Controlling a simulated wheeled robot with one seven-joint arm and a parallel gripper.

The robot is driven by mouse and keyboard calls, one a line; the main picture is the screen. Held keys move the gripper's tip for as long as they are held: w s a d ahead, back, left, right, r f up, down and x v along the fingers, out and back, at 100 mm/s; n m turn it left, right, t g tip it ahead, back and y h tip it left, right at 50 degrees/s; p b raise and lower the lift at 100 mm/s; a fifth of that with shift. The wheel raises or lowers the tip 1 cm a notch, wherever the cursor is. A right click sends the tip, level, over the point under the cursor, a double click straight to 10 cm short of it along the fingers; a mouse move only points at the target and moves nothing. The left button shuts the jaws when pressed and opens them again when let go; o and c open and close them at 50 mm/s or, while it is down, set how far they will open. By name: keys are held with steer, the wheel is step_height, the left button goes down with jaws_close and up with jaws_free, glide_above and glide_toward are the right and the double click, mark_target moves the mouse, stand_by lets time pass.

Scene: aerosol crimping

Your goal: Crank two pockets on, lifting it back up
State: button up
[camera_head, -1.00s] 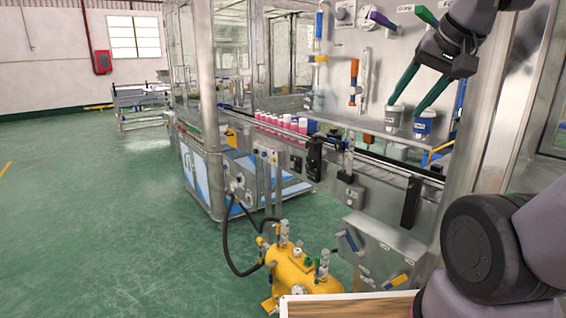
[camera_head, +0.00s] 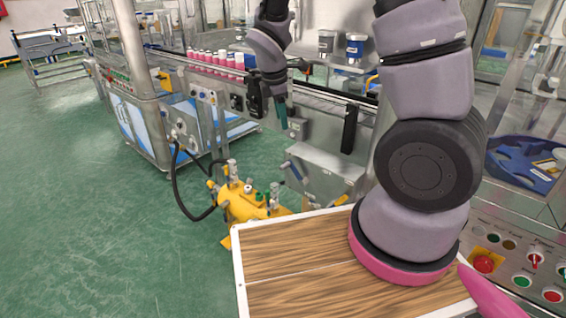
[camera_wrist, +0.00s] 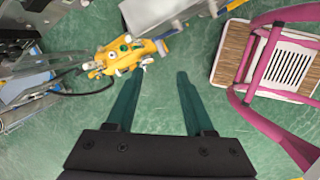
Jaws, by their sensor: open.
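My gripper (camera_head: 282,112) hangs in front of the conveyor edge with its teal fingers pointing down. The wrist view shows its two fingers (camera_wrist: 160,85) apart, with only green floor between them. I cannot pick out the crank for certain in either view. A row of pink cans with white tops (camera_head: 215,60) stands on the conveyor (camera_head: 325,97), left of my gripper. Levers with blue grips (camera_head: 294,168) sit on the grey box below the conveyor, below my gripper and apart from it.
A yellow tank (camera_head: 240,203) with valves and a black hose stands on the floor; it also shows in the wrist view (camera_wrist: 125,55). A control panel with a red button (camera_head: 484,263) is at right, near a blue tray (camera_head: 525,165). The green floor at left is clear.

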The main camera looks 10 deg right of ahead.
mark_target(284, 165)
steer(key=w+f+n, duration=0.1)
steer(key=f+n, duration=0.1)
steer(key=f, duration=0.4)
steer(key=w+d+f+n+h, duration=0.1)
steer(key=f+n, duration=0.1)
steer(key=f, duration=0.4)
steer(key=w+f+n, duration=0.1)
steer(key=f+n, duration=0.1)
steer(key=f, duration=0.4)
steer(key=shift+w+d+f+n+h, duration=0.15)
steer(key=shift+w+f+n+h, duration=0.1)
steer(key=shift+f+n+h, duration=0.15)
jaws_close()
stand_by(0.5)
